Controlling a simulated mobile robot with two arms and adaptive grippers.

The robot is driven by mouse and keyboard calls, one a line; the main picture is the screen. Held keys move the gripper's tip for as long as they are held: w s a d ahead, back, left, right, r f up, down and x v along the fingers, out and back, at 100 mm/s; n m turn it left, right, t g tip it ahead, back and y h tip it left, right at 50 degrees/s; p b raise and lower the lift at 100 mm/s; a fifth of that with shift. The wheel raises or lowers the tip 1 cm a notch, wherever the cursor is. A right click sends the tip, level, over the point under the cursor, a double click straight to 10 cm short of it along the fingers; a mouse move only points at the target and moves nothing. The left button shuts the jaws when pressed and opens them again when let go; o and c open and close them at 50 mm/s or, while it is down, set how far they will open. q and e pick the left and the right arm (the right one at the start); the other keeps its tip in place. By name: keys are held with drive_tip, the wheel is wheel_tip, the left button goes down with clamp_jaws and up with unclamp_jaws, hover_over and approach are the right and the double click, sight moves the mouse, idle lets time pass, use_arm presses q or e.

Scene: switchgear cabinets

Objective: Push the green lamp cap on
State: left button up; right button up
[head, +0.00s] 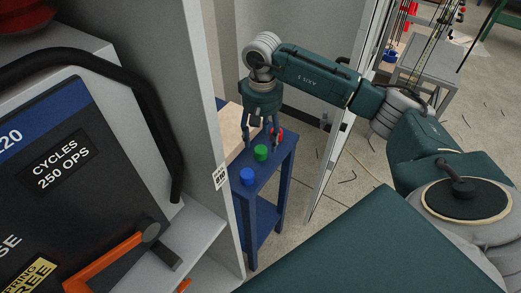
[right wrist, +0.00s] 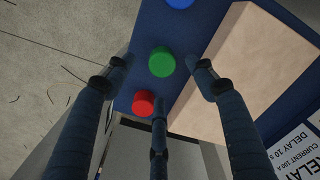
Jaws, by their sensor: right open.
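The green lamp cap (head: 261,153) stands on the top of a narrow blue stand (head: 268,182), between a blue cap (head: 247,176) and a red cap (head: 277,133). My right gripper (head: 261,138) points down over the stand, its fingers spread and empty. In the right wrist view, the green cap (right wrist: 162,62) lies between the spread fingertips (right wrist: 163,75), and I see no finger touching it. The red cap (right wrist: 143,103) is beside the lower finger there, and the blue cap (right wrist: 180,3) is cut by the top edge. My left gripper is out of view.
A pale wooden block (head: 233,129) lies on the stand beside the caps, close to the right gripper; it also shows in the right wrist view (right wrist: 245,75). A grey cabinet (head: 190,85) with a dark front panel fills the left.

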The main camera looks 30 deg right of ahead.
sight(261, 149)
drive_tip(key=shift+w+f, duration=0.1)
drive_tip(key=shift+f, duration=0.3)
drive_tip(key=f+p, duration=0.2)
drive_tip(key=f, duration=0.2)
drive_tip(key=shift+a+f, duration=0.1)
drive_tip(key=shift+a, duration=0.1)
drive_tip(key=shift+f, duration=0.25)
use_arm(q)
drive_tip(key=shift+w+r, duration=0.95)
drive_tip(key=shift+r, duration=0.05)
use_arm(e)
drive_tip(key=c, duration=1)
